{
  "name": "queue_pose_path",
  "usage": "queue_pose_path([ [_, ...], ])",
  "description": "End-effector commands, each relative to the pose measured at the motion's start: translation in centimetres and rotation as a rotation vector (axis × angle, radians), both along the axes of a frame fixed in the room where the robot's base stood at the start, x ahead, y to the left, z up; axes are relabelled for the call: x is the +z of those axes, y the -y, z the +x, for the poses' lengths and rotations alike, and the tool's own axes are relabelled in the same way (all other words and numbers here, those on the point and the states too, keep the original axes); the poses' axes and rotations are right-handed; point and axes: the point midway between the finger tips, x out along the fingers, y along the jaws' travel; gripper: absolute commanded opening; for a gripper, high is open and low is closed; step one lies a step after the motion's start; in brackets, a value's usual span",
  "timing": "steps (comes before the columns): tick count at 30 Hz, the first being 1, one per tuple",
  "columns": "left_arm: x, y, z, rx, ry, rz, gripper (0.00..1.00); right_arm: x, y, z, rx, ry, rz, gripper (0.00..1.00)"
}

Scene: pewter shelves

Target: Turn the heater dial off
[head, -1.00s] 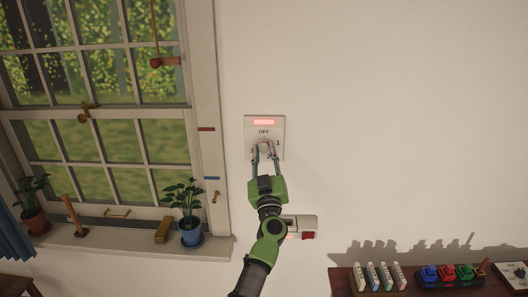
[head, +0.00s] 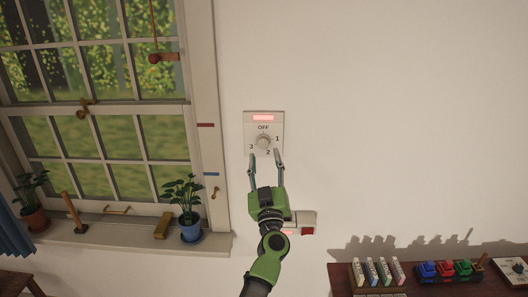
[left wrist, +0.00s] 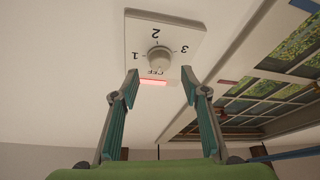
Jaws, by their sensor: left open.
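The heater dial (head: 263,142) is a round pale knob on a white wall plate (head: 250,121) marked OFF at the top and 1, 2 and 3 around it. A red light strip (head: 263,117) glows above OFF. In the left wrist view the dial (left wrist: 159,60) appears upside down, with OFF beside the lit strip (left wrist: 153,82). Which mark the knob points to is too small to tell. My left gripper (head: 266,158) is open and empty, its fingertips just below the dial and apart from it. My right gripper is not in view.
A window with a sill stands at the left, with a potted plant (head: 190,211) on the sill. A small wall box with a red part (head: 307,231) is beside my left wrist. A dark table (head: 340,280) with several small items is at lower right. The wall right of the plate is bare.

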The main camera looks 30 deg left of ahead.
Motion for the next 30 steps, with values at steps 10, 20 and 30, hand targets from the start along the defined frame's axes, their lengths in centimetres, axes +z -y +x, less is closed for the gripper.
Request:
queue_pose_path([
  [10, -1.0, 1.6, -2.1, 0.001, 0.001, 0.000, 0.41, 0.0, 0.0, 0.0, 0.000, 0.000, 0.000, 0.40],
  [20, -1.0, 1.6, -2.1, 0.001, 0.001, 0.000, 0.41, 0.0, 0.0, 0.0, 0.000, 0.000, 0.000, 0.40],
  [30, -8.1, 4.6, -0.4, -0.102, -0.119, 0.034, 0.41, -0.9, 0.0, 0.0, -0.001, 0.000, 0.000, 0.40],
])
